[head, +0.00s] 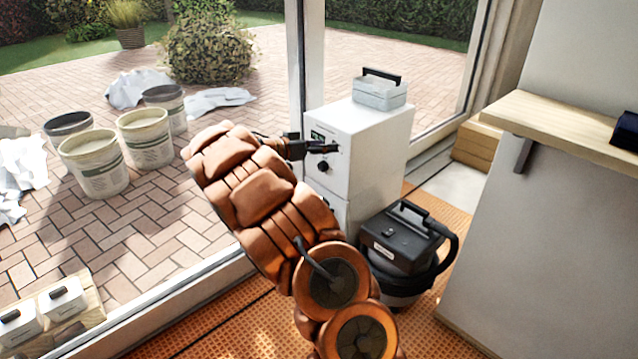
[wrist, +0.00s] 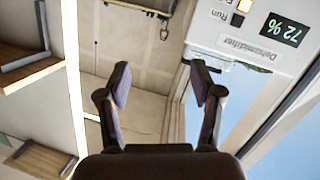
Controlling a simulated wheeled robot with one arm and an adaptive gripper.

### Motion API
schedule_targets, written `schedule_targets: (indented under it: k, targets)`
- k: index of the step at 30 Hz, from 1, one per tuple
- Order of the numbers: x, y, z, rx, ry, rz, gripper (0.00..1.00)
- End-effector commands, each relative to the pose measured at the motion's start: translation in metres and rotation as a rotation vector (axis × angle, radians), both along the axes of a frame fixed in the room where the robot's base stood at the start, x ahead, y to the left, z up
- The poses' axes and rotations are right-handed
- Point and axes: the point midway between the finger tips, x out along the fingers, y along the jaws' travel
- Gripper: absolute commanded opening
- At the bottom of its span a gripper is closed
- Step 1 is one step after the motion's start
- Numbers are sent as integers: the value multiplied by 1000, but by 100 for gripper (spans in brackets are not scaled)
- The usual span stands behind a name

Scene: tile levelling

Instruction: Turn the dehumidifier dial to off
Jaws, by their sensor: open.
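The dehumidifier (head: 377,150) is a white box with a small display high on its front, in the head view. Its dark round dial (head: 323,167) sits on the front below the display. My gripper (head: 334,148) is in front of this face, above the dial in the picture; contact cannot be told. In the wrist view, my gripper (wrist: 160,80) has its two fingers apart with nothing between them. That view shows the upside-down dehumidifier front (wrist: 220,35) at upper right, with a "72 %" display (wrist: 284,29) and the label "Run". The dial is not visible there.
A pale, dark-handled case (head: 379,93) stands on the dehumidifier. A black-and-grey vacuum-like machine (head: 400,245) stands to its lower right. A wooden shelf (head: 560,120) juts from the right wall. Several buckets (head: 93,165) stand outside on the paving, beyond the door frame.

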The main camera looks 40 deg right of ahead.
Motion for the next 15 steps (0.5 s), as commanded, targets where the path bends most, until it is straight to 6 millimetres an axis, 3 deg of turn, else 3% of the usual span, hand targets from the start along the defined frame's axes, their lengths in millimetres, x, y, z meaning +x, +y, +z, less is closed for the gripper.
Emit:
schedule_targets:
  k: [1, 6, 10, 15]
  targets:
    - [14, -7, -31, -30, -35, 14, 66]
    - [60, -21, -89, -128, -179, 75, 66]
    - [89, -27, -131, -178, -288, 125, 66]
    - [114, -30, -167, -211, -402, 171, 66]
